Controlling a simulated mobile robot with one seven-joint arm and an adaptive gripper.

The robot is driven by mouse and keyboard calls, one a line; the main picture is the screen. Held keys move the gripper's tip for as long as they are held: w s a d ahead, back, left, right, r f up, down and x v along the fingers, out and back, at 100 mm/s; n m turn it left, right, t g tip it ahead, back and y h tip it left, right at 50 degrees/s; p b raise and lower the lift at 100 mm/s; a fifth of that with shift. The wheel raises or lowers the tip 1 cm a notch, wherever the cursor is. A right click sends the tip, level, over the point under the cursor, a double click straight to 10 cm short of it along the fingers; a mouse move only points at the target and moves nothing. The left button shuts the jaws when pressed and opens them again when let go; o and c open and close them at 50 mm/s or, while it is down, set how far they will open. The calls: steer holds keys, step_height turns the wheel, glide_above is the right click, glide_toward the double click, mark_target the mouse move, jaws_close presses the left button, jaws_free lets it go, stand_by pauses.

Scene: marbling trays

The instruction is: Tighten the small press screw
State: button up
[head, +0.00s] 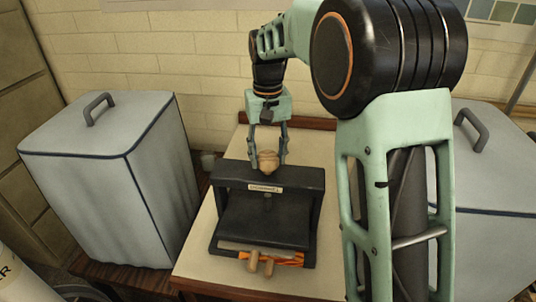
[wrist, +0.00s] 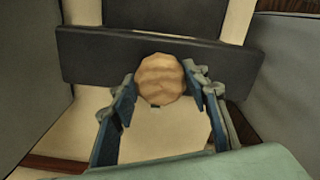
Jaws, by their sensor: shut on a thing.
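The small press (head: 268,222) is a black frame with a light label on its top bar, standing on a pale board. Its screw has a round, ribbed wooden knob (head: 268,160) on top of the bar. My gripper (head: 268,154) comes down from above and is shut on the knob, one finger on each side. In the wrist view the knob (wrist: 160,80) sits between the two blue-grey fingertips, above the black bar (wrist: 90,55). The screw's shaft is mostly hidden under the knob and bar.
A grey covered box (head: 110,180) with a handle stands left of the press, and another grey box (head: 490,180) stands at the right. Orange and wooden pieces (head: 262,262) lie at the front of the press. A brick wall (head: 180,55) is behind.

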mark_target(268, 155)
steer(key=o, duration=1.2)
steer(key=shift+c, duration=0.2)
steer(key=shift+r, duration=0.1)
step_height(268, 155, up, 12)
